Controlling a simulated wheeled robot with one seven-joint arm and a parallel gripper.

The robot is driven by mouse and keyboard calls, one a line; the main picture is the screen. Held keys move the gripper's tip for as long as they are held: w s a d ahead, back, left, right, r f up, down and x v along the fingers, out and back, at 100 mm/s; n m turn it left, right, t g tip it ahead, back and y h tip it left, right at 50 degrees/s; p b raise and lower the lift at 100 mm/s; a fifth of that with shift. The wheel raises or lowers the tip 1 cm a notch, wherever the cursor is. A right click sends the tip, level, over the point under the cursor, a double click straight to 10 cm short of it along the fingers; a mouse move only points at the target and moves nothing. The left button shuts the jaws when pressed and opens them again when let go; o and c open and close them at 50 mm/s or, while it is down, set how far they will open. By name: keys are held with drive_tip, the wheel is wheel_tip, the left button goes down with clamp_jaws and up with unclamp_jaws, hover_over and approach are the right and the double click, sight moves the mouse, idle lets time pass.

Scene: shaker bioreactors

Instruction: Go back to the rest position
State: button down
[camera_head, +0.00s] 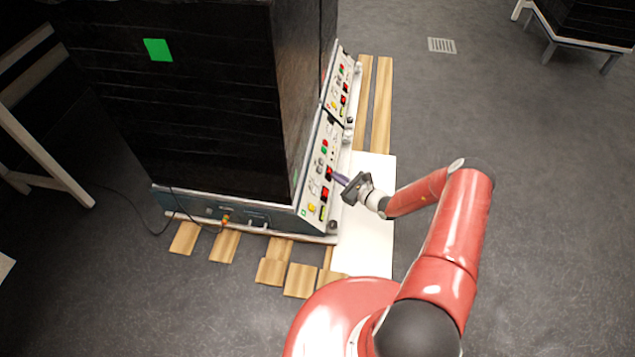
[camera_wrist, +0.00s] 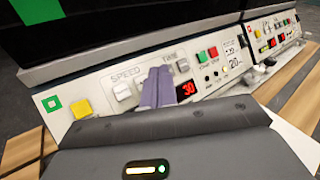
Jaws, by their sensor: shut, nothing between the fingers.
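My gripper (camera_head: 341,179) is in front of the near control panel (camera_head: 317,177) of the shaker bioreactor, with my red arm reaching to it from the lower right. In the wrist view my gripper's purple fingers (camera_wrist: 157,88) are together and empty. They point at the panel (camera_wrist: 103,97), between the white SPEED knob (camera_wrist: 122,90) and the red display reading 30 (camera_wrist: 187,90). I cannot tell whether the fingertips touch the panel. The fingers hide part of the panel.
The black bioreactor housing (camera_head: 180,110) stands close left of my gripper. A white board (camera_head: 365,240) and wooden slats (camera_head: 382,105) lie beside and under it. Another black unit (camera_head: 590,20) stands at the far upper right. The grey floor (camera_head: 540,200) on the right is clear.

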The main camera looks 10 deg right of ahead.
drive_tip(key=s+a+r+n+g, duration=0.35)
drive_tip(key=r+n, duration=0.25)
drive_tip(key=r, duration=0.4)
drive_tip(key=s+a+r+n+g, duration=0.2)
drive_tip(key=s+r+n+g, duration=0.3)
drive_tip(key=r, duration=0.6)
drive_tip(key=s+a+r+n+g, duration=0.2)
drive_tip(key=a+r+n+g, duration=0.1)
drive_tip(key=r+n, duration=0.55)
drive_tip(key=s+d+r+n+t+h, duration=0.1)
drive_tip(key=s+d+r+n+h, duration=0.1)
drive_tip(key=s+r, duration=0.4)
drive_tip(key=s+d+r+n+t+h, duration=0.1)
drive_tip(key=s+r+h, duration=0.4)
drive_tip(key=s, duration=0.6)
drive_tip(key=s+d+r+n+t+h, duration=0.2)
drive_tip(key=s+d+r+n+h, duration=0.1)
drive_tip(key=s+r, duration=0.5)
drive_tip(key=shift+s+d, duration=0.35)
drive_tip(key=shift+s, duration=0.1)
drive_tip(key=shift+n, duration=0.25)
